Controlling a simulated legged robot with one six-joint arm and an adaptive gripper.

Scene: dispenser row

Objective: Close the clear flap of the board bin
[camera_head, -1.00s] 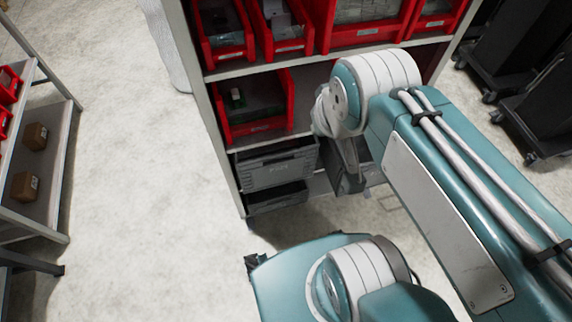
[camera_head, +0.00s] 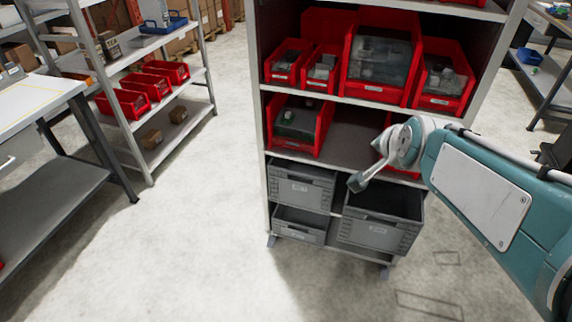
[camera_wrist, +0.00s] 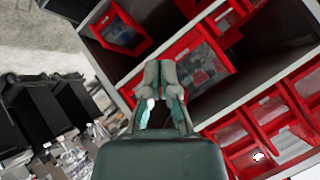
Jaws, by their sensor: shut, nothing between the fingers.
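Red bins stand on the rack, and I cannot tell for certain which is the board bin. A red bin with dark green contents (camera_head: 298,122) sits at the left of the middle shelf. A second red bin on that shelf, at the right, is mostly hidden behind my arm. My gripper (camera_head: 357,184) is shut and empty, pointing down-left in front of the middle shelf's lower edge. In the wrist view my gripper (camera_wrist: 159,70) has its fingertips together, overlapping a red bin with grey contents (camera_wrist: 203,68). Whether they touch it, and the flap's position, cannot be told.
Several red bins, including a large clear-fronted one (camera_head: 380,62), fill the shelf above. Grey totes stand below; the right one (camera_head: 378,234) juts forward under my gripper. A side rack (camera_head: 155,95) and a table (camera_head: 40,110) are at left. The floor between is clear.

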